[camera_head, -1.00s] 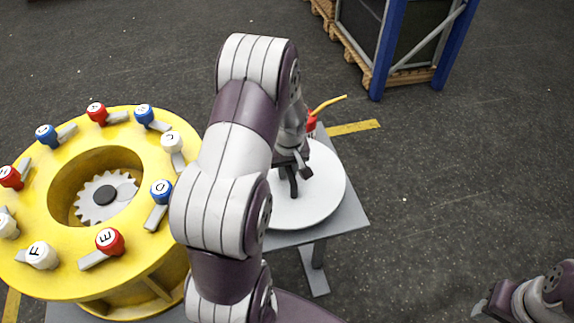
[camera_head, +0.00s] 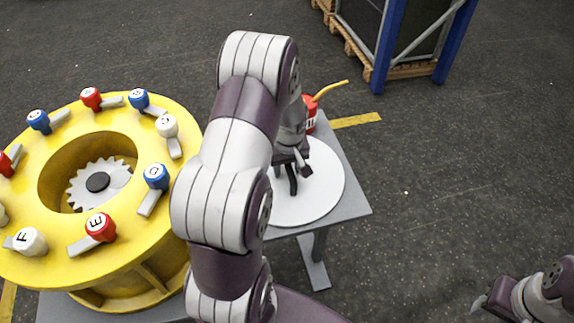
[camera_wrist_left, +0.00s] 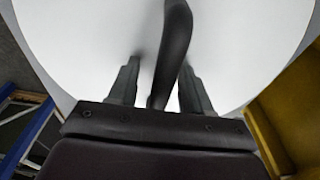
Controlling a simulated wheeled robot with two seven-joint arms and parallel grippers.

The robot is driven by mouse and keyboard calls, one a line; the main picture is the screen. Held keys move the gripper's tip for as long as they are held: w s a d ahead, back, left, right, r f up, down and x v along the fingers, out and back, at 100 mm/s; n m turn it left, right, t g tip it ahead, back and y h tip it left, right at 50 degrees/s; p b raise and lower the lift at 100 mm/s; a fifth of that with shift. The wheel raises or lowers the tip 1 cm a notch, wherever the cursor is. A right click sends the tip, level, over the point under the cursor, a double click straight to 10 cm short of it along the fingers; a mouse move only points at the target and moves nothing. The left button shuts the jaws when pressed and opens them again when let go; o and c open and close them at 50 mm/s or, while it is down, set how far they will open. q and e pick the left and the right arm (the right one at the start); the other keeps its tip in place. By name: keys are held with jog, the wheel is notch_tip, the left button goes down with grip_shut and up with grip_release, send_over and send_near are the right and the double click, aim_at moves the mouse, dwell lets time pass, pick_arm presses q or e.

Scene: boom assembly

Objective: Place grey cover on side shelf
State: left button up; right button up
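The grey cover (camera_head: 318,190) is a pale round disc with a dark curved handle. It lies flat on the grey side shelf (camera_head: 350,205) in the head view. My left gripper (camera_head: 290,167) is above the disc at its handle. In the left wrist view the fingers (camera_wrist_left: 158,88) stand on either side of the handle (camera_wrist_left: 176,45), with a clear gap on the left and a narrower one on the right. My left arm hides part of the disc and shelf. My right gripper (camera_head: 483,304) is at the lower right, far from the cover; its fingers are too small to judge.
A yellow ring housing (camera_head: 25,190) with lettered red, blue and white knobs and a grey gear (camera_head: 85,192) inside stands at left. A red object (camera_head: 310,115) with a yellow spout is behind the disc. A blue-posted rack (camera_head: 385,50) stands behind. Floor at right is clear.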

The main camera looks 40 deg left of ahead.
aim_at(290, 166)
pick_arm(q)
jog(key=r, duration=0.4)
jog(key=d+r, duration=0.1)
jog(key=r, duration=0.3)
jog(key=s+r+p, duration=0.1)
jog(key=r, duration=0.3)
jog(key=shift+d, duration=0.35)
jog(key=s+d+m+h, duration=0.1)
jog(key=s+d+m, duration=0.9)
jog(key=d, duration=0.4)
jog(key=shift+f+t, duration=0.3)
jog(key=shift+f, duration=0.1)
